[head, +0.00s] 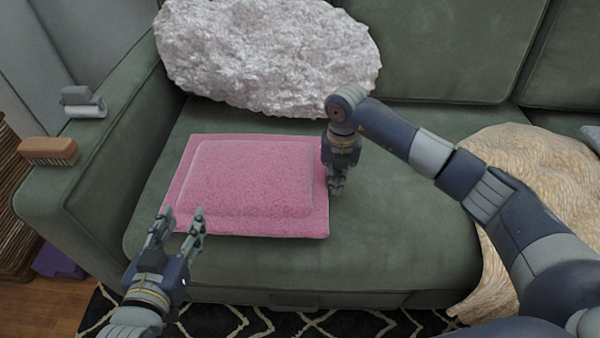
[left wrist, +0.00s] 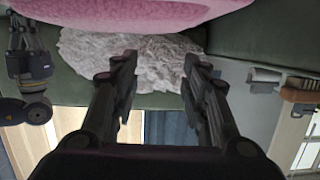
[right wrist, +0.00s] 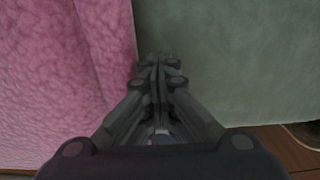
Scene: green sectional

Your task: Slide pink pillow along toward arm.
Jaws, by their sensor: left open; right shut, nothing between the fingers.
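The pink pillow (head: 250,180) lies flat on the green seat cushion, a little right of the sofa's left arm (head: 90,150). My right gripper (head: 336,192) is shut and empty, pointing down at the pillow's right edge. In the right wrist view the pillow (right wrist: 65,80) is left of the shut fingers (right wrist: 158,65), very close to them; I cannot tell whether they touch. My left gripper (head: 180,214) is open and empty in front of the pillow's front left corner. In the left wrist view the pillow (left wrist: 130,12) shows at the top, beyond the open fingers (left wrist: 158,65).
A fluffy white pillow (head: 265,55) leans on the backrest behind the pink one. A wooden brush (head: 48,151) and a grey-and-white item (head: 84,103) rest on the sofa arm. A cream throw (head: 535,170) covers the seat at right. Some seat between pillow and arm is bare.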

